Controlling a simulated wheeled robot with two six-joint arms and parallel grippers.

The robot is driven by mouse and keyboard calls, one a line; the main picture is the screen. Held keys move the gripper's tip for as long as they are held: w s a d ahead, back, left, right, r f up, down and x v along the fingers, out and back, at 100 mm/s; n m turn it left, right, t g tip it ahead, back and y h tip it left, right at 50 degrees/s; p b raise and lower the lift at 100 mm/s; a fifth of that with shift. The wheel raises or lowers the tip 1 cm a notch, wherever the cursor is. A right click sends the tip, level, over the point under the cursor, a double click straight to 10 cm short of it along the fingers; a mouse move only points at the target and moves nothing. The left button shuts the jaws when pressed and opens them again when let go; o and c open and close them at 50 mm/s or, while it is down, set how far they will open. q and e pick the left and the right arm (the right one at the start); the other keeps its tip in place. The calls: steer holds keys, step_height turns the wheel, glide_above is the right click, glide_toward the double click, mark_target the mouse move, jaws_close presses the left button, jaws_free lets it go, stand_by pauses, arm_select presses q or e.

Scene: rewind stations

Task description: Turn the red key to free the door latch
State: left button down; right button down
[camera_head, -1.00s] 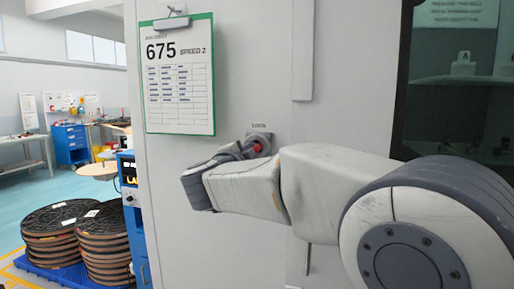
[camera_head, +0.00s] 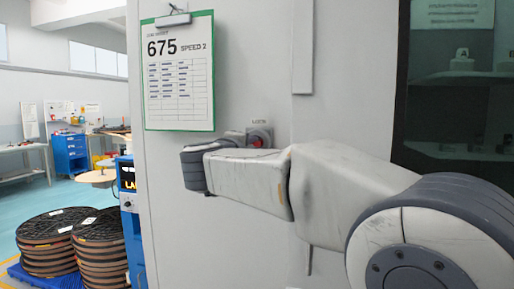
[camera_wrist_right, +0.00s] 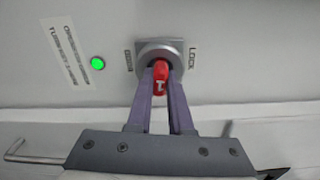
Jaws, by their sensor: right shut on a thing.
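The red key (camera_wrist_right: 160,84) sits in a round grey lock housing (camera_wrist_right: 150,50) on the light grey panel. My right gripper (camera_wrist_right: 160,78) is shut on the key, one finger on each side. My left gripper is out of view. The door latch cannot be made out.
A bent metal handle (camera_wrist_right: 28,153) is at lower left of the wrist view. A clipboard (camera_head: 180,75) hangs above the lock. A dark glass door (camera_head: 450,110) is at right; stacked reels (camera_head: 98,243) stand at left.

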steer(key=c, duration=0.7)
jaws_free()
steer(key=shift+c, duration=0.2)
